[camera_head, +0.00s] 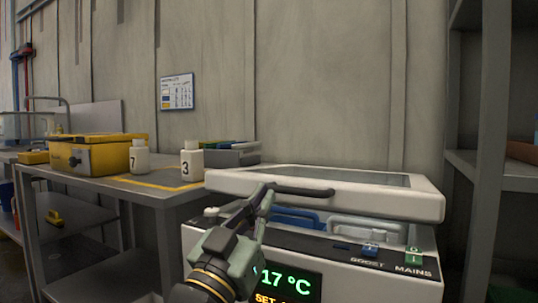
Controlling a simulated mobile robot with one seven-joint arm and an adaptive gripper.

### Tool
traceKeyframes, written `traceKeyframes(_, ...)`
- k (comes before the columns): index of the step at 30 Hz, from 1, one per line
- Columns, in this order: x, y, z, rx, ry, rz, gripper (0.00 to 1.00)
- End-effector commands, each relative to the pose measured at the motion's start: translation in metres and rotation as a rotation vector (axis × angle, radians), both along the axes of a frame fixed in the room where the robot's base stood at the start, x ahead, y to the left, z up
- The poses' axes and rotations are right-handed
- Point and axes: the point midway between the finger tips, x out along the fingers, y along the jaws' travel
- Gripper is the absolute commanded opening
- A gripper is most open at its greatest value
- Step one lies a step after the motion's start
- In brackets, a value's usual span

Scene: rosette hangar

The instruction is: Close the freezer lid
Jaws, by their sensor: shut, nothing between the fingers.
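The freezer lid (417,199) is white with a grey window panel and a dark handle (303,191) along its front. It stands partly open, with a gap between its front edge and the white freezer body (370,283). A blue handle-like item (297,214) and a pale one show in the gap. My gripper (264,198) is shut and empty, in front of the lid, with its fingertips near the left end of the handle. I cannot tell whether it touches the lid. My arm hides part of the freezer's front left.
A lit display (287,284) and switches sit on the freezer front. At left, a metal bench (100,184) holds a yellow case (90,155), white bottles marked 7 (140,160) and 3 (192,163), and a grey tray (235,157). Grey shelving (491,130) stands at right.

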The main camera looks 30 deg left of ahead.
Motion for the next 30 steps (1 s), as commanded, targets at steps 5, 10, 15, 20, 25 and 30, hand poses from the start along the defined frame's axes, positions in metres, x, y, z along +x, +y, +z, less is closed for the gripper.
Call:
traceKeyframes(5, 0.009, 0.016, 0.036, 0.043, 0.127, 0.023, 0.0)
traceKeyframes(10, 0.011, 0.026, 0.048, 0.088, 0.24, 0.025, 0.0)
traceKeyframes(15, 0.008, 0.032, 0.062, 0.134, 0.34, 0.014, 0.0)
traceKeyframes(20, 0.001, 0.034, 0.071, 0.173, 0.418, -0.005, 0.0)
traceKeyframes(25, -0.005, 0.033, 0.073, 0.204, 0.467, -0.026, 0.0)
traceKeyframes(30, -0.005, 0.032, 0.07, 0.215, 0.484, -0.034, 0.0)
